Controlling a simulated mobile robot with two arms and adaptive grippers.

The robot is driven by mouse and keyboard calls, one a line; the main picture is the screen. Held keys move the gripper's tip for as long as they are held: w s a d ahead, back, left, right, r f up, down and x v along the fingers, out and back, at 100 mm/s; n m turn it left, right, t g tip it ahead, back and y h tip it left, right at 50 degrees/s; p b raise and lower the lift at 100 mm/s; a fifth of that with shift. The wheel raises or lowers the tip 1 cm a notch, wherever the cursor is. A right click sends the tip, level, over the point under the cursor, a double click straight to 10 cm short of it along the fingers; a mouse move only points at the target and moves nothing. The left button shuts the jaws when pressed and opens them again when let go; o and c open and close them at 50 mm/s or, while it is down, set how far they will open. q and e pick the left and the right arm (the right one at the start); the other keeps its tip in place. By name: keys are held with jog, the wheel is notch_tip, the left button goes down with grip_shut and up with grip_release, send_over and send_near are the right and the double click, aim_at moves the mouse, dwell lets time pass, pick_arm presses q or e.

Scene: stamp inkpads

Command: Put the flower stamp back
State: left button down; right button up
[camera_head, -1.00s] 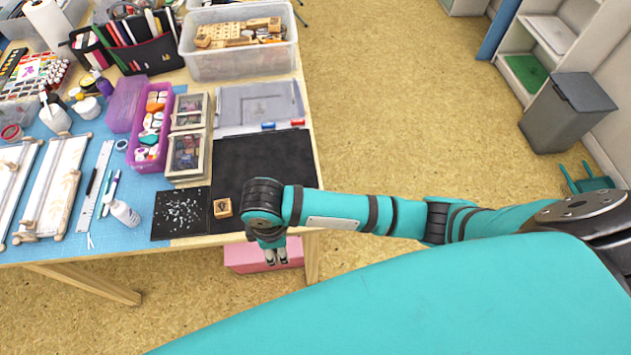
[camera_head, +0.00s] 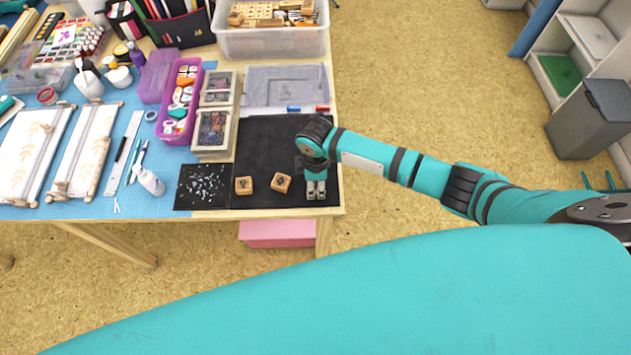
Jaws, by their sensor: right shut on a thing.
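Two small square wooden stamps, a left one (camera_head: 243,185) and a right one (camera_head: 281,183), sit on the black mat (camera_head: 262,145) near the table's front edge. Each has a dark mark on top; I cannot tell which is the flower stamp. My right gripper (camera_head: 316,190) points down over the mat's front right corner, just right of the right stamp. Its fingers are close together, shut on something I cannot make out. My left gripper is out of view.
A smaller black sheet with pale flecks (camera_head: 203,187) lies left of the mat. Behind stand cases of inkpads (camera_head: 212,130), a purple box (camera_head: 168,128), and a clear bin (camera_head: 270,42) of wooden stamps. The mat's middle is clear.

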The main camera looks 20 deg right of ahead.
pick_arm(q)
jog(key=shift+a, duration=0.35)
pick_arm(e)
jog(key=shift+f, duration=0.2)
jog(key=o, duration=1.1)
pick_arm(q)
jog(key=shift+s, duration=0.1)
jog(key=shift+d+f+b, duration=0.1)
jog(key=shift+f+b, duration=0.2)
jog(key=shift+b, duration=0.05)
pick_arm(e)
notch_tip(320, 180, up, 12)
jog(key=shift+r, duration=0.15)
jog(key=shift+a, duration=0.1)
